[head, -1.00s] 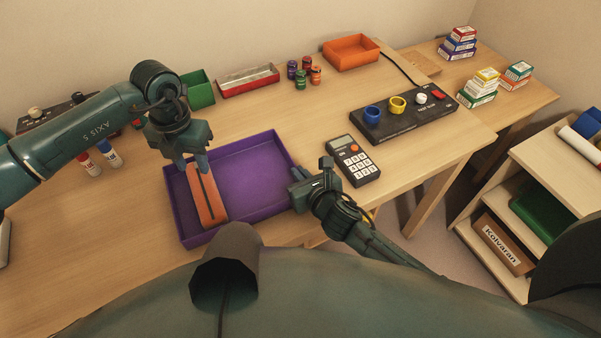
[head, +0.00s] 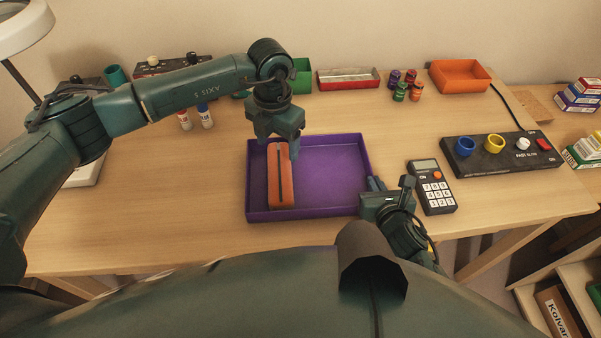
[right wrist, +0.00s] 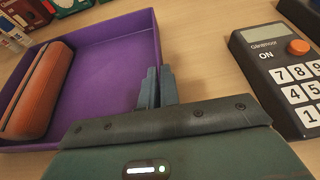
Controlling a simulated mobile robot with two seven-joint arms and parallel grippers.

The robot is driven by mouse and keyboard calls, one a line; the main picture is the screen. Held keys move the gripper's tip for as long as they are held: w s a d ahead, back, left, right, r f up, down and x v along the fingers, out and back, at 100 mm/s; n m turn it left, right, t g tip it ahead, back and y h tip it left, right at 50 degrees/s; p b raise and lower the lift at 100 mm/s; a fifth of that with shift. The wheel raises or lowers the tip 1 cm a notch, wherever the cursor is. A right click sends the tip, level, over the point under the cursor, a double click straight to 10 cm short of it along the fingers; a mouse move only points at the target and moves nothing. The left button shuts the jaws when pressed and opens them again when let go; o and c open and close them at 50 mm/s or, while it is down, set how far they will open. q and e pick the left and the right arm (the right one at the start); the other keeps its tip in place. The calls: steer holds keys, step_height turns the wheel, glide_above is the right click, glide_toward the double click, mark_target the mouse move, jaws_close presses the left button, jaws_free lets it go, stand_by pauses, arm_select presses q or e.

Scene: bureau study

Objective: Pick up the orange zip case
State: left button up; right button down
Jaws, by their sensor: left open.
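The orange zip case (head: 286,188) lies lengthwise in the left part of the purple tray (head: 335,205), with a dark zip line along its top. It also shows in the right wrist view (right wrist: 36,92). My left gripper (head: 283,150) is open, pointing down at the far end of the case; it hides part of that end, and contact is unclear. My right gripper (head: 376,184) is at the tray's right wall. In the right wrist view its fingers (right wrist: 159,88) are close together beside that wall; whether they pinch it is unclear.
A calculator (head: 436,187) lies right of my right gripper, with a black board of rings and knobs (head: 500,153) beyond. Glue bottles (head: 205,117) stand left of the tray. Green (head: 302,76), red (head: 348,79) and orange (head: 460,75) bins are behind.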

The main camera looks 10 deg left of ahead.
arm_select(q)
steer(key=shift+o, duration=1)
steer(key=m, duration=0.3)
steer(key=shift+s+r, duration=0.1)
steer(key=shift+s, duration=0.05)
steer(key=m, duration=0.5)
steer(key=m+t, duration=0.2)
steer(key=m, duration=1.8)
glide_above(280, 170)
steer(key=s, duration=0.1)
steer(key=f, duration=0.5)
steer(key=shift+s+d, duration=0.15)
steer(key=shift+d, duration=0.15)
steer(key=shift+w+a+f, duration=0.1)
steer(key=shift+w+f, duration=0.1)
steer(key=shift+f, duration=0.75)
steer(key=shift+w+a+f, duration=0.15)
steer(key=shift+w+f, duration=0.1)
steer(key=shift+f, duration=0.65)
steer(key=shift+w+a+f, duration=0.1)
steer(key=shift+w+f, duration=0.1)
steer(key=shift+f, duration=0.75)
